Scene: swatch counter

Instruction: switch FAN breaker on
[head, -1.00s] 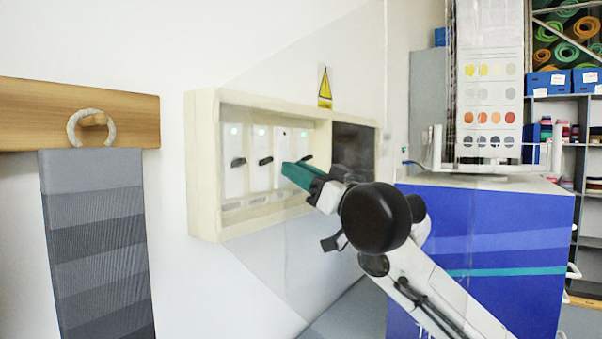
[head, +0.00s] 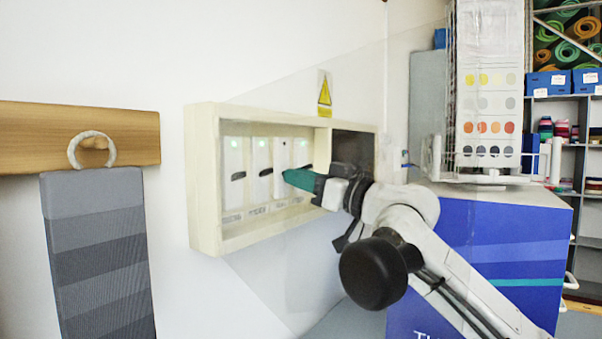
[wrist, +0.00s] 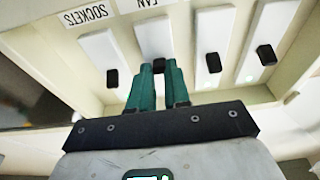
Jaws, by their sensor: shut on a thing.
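The pale breaker box (head: 208,243) on the wall holds a row of white breakers with black levers. In the wrist view the FAN label (wrist: 152,3) sits above the FAN breaker (wrist: 153,32), next to the SOCKETS breaker (wrist: 99,46). My gripper (head: 286,174) reaches in at the third breaker from the left in the head view. Its teal fingers (wrist: 158,70) are shut on the black FAN lever (wrist: 158,61), which they partly hide. The FAN lamp (head: 280,143) looks dark, while the other lamps, such as the leftmost (head: 235,141), glow green.
Close neighbouring levers flank my fingers: the SOCKETS lever (wrist: 112,78) and another black lever (wrist: 213,62). The box has a raised frame and a dark bay (head: 352,148) at its right. A blue counter (head: 500,250) stands at right. A grey striped swatch (head: 95,250) hangs at left.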

